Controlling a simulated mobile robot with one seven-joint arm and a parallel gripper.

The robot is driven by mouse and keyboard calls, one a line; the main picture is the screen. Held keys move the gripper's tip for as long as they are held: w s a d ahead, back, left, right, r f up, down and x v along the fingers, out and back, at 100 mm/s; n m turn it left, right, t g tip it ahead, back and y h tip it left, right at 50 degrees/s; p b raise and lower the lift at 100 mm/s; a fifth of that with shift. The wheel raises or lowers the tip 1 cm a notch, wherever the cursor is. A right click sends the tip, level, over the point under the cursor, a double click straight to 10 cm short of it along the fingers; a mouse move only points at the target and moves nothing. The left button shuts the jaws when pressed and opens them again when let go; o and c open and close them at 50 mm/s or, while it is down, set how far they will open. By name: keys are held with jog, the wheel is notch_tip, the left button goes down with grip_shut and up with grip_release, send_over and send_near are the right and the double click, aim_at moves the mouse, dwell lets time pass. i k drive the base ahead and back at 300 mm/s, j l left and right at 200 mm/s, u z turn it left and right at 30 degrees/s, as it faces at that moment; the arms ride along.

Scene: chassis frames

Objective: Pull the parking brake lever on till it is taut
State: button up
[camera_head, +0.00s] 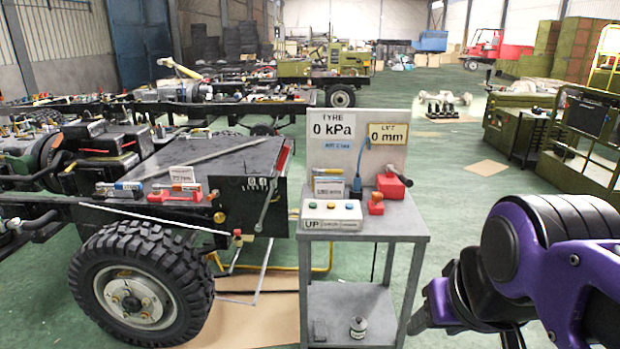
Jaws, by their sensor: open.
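No lever is labelled as the parking brake, so I cannot tell for sure which it is. A red block (390,187) on the grey cart carries a short lever with a dark grip (400,175), tilted up to the right. A thin grey lever (267,205) stands against the side of the black chassis box (225,165). A small red knob (238,234) sits by a pale rod near the wheel. My gripper (420,316) is at lower right, right of the cart's leg and apart from these levers. It is open and holds nothing visible; its fingertips show only partly.
The grey cart (375,228) holds a button box (332,215) and display boards reading 0 kPa (333,124) and 0 mm (388,134). A large tyre (140,285) stands at left. Green floor is free behind the cart; green cabinets (520,125) stand at right.

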aim_at(285, 149)
jog(key=i+j, duration=0.5)
jog(key=j, duration=0.2)
jog(key=i+j, duration=0.25)
jog(key=j, duration=0.15)
